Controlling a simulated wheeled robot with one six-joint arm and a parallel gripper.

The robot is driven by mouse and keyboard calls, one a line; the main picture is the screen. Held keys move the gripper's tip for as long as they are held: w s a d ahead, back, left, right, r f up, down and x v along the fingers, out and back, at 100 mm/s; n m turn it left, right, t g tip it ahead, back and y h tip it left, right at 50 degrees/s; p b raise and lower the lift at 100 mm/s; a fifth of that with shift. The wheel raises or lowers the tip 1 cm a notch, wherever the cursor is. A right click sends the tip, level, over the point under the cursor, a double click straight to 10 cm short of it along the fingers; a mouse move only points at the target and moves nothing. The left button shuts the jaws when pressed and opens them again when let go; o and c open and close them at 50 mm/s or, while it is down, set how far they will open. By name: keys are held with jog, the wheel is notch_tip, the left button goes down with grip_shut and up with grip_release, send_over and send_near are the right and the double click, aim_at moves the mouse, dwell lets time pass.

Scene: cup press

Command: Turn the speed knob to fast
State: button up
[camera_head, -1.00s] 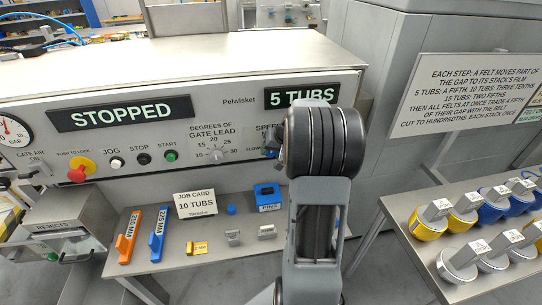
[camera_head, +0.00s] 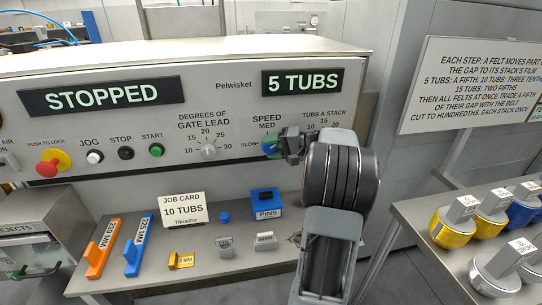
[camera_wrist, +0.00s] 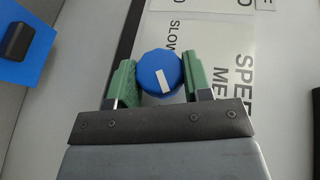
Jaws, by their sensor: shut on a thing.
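The speed knob (camera_wrist: 148,65) is a blue round knob with a white mark, in the wrist view. The mark slants toward the lower right there, away from the SLOW label. In the head view the knob (camera_head: 268,150) shows only as a bit of blue under the SPEED label, to the right of SLOW. My gripper (camera_wrist: 158,77) is shut on the knob, with one green pad on each side. In the head view my gripper (camera_head: 273,147) reaches the panel from the right. The FAST label is hidden behind my gripper.
The panel's display (camera_head: 102,95) reads STOPPED, and another display (camera_head: 302,82) reads 5 TUBS. The gate lead dial (camera_head: 208,150) is left of the knob. Below, a shelf holds a job card (camera_head: 183,208), a blue pins box (camera_head: 266,203) and small blocks. Tubs (camera_head: 457,226) stand at right.

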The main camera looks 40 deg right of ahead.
jog(key=t+y+b, duration=0.1)
jog(key=m+t+y+b, duration=0.1)
jog(key=shift+f+t+y+b, duration=0.3)
jog(key=shift+t+y+b, duration=0.1)
jog(key=shift+m+t+y+b, duration=0.4)
jog(key=shift+m+t+b, duration=0.1)
jog(key=shift+m+t, duration=0.15)
jog(key=shift+r, duration=0.1)
jog(key=o, duration=0.9)
jog(key=v, duration=1.3)
jog(key=shift+s+d+f+b, duration=0.15)
jog(key=shift+s+f+b, duration=0.15)
jog(key=shift+b, duration=0.05)
